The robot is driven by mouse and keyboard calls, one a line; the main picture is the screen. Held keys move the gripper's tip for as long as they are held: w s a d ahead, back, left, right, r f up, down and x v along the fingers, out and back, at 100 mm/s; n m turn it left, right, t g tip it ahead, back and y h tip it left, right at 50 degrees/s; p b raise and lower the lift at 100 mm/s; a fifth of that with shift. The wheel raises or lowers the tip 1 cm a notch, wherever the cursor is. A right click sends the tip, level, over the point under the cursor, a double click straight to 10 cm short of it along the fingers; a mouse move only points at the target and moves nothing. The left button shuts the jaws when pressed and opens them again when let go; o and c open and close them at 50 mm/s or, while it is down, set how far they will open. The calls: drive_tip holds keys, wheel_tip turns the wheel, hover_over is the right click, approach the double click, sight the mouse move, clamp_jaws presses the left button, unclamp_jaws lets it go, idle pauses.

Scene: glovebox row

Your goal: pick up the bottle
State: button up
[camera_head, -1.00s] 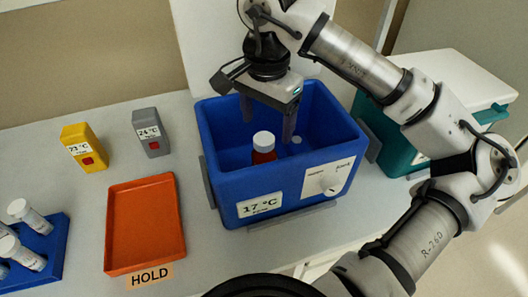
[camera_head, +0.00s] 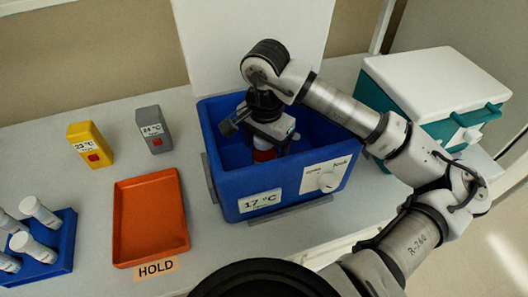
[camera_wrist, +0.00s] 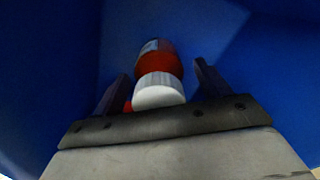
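The bottle (camera_head: 263,155) is red with a white cap and stands inside the blue box marked 17 °C (camera_head: 228,190). In the head view my gripper (camera_head: 270,133) is down in the box over the bottle and hides its cap. In the wrist view the bottle (camera_wrist: 160,66) shows its white cap nearest the palm, with the red body beyond. The open fingers of my gripper (camera_wrist: 159,72) lie on either side of it, with a visible gap on each side. The fingertips are hidden in the head view.
An orange tray (camera_head: 150,262) marked HOLD is empty, left of the box. A yellow block (camera_head: 90,143) and a grey block (camera_head: 153,130) stand behind it. A blue rack (camera_head: 63,252) with several white-capped vials is far left. A teal cooler (camera_head: 435,90) with a white lid stands right.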

drive_tip(key=c, duration=1.1)
drive_tip(key=shift+r, duration=0.1)
wheel_tip(320, 180, up, 20)
drive_tip(key=b, duration=0.3)
